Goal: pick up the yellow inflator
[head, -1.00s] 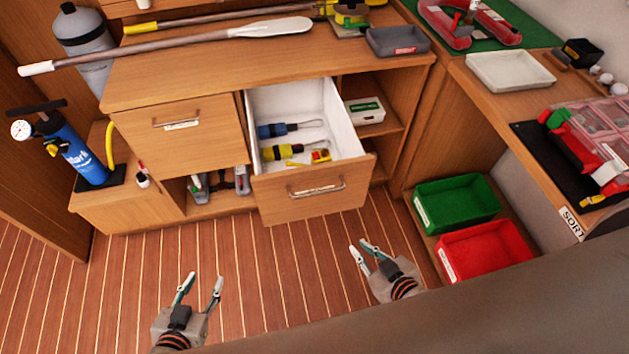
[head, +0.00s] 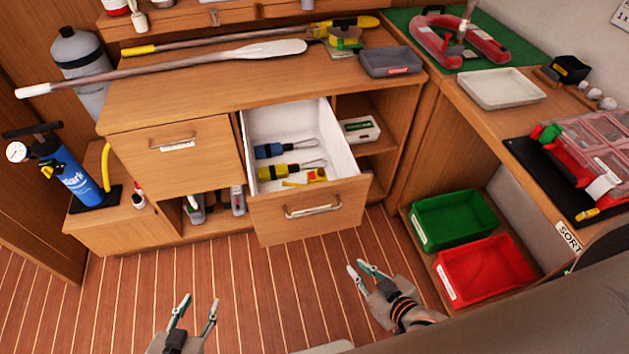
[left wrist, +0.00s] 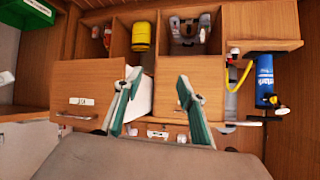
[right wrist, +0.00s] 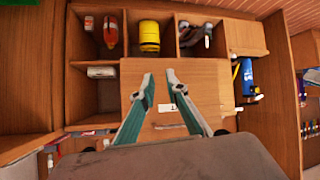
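The yellow inflator (head: 282,172) lies in the open white-lined drawer (head: 345,155), with a dark band and a thin grey loop at its right end. A similar blue one (head: 274,151) lies just behind it. My left gripper (head: 201,299) is open and empty over the floor, front left of the drawer. My right gripper (head: 357,266) is open and empty in front of the drawer's right side. Both pairs of fingers show apart in the left wrist view (left wrist: 160,75) and right wrist view (right wrist: 159,75). I cannot make out the inflator in either wrist view.
A small yellow-and-red item (head: 306,178) lies in front of the inflator. The drawer front (head: 308,210) stands out from the cabinet. An oar (head: 200,62) lies on the top. Green (head: 455,217) and red (head: 487,268) bins stand at right. Floor in front is clear.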

